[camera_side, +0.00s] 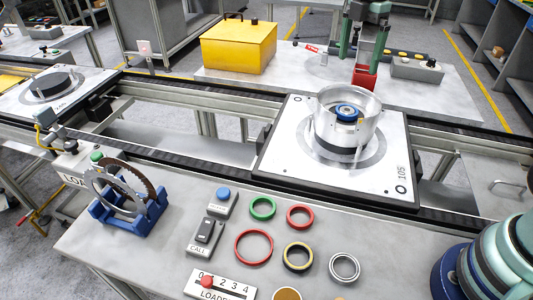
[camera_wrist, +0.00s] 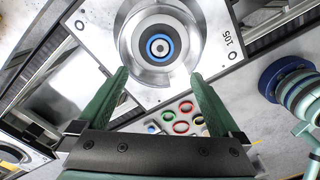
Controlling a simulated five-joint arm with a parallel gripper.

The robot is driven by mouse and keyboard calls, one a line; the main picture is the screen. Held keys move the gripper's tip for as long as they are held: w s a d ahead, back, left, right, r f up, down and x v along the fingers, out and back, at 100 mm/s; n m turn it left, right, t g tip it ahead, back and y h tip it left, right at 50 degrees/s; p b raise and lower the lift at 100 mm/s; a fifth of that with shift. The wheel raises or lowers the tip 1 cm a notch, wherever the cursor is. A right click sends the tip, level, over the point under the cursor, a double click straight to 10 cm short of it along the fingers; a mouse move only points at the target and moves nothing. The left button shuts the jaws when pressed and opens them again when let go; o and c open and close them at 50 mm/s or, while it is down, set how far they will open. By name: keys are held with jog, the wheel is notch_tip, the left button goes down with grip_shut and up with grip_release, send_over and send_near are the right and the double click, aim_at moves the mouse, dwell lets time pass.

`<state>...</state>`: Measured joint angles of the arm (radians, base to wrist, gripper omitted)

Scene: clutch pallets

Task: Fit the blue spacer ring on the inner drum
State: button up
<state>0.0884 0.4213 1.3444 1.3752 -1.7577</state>
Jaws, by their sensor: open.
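The blue spacer ring (camera_side: 346,108) lies inside the silver, open-topped drum housing (camera_side: 349,133) on the pallet (camera_side: 280,158) marked 105. In the wrist view the blue ring (camera_wrist: 159,37) sits around the grey centre of the inner drum (camera_wrist: 159,47) and looks about concentric with it. How deep it sits is hard to tell. My gripper (camera_side: 359,62) has green fingers, is open and empty, and is raised above and behind the housing in the side view. In the wrist view its fingertips (camera_wrist: 159,75) are wide apart, with nothing between them.
Red, green, black-gold and silver rings lie on the front bench (camera_side: 165,250), near a call box (camera_side: 204,237) and a blue stand (camera_side: 130,212) holding toothed rings. A yellow case (camera_side: 240,47) and a red bin (camera_side: 365,77) stand on the back table.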

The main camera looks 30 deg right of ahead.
jog(key=s+a+r+m+t, duration=0.3)
jog(key=s+r+m, duration=0.2)
jog(key=s+m, duration=0.5)
jog(key=s+a+f+m+t, duration=0.1)
jog(key=s+f+m, duration=0.3)
jog(key=s+m, duration=0.4)
jog(key=shift+m+t, duration=0.6)
jog(key=shift+t, duration=0.2)
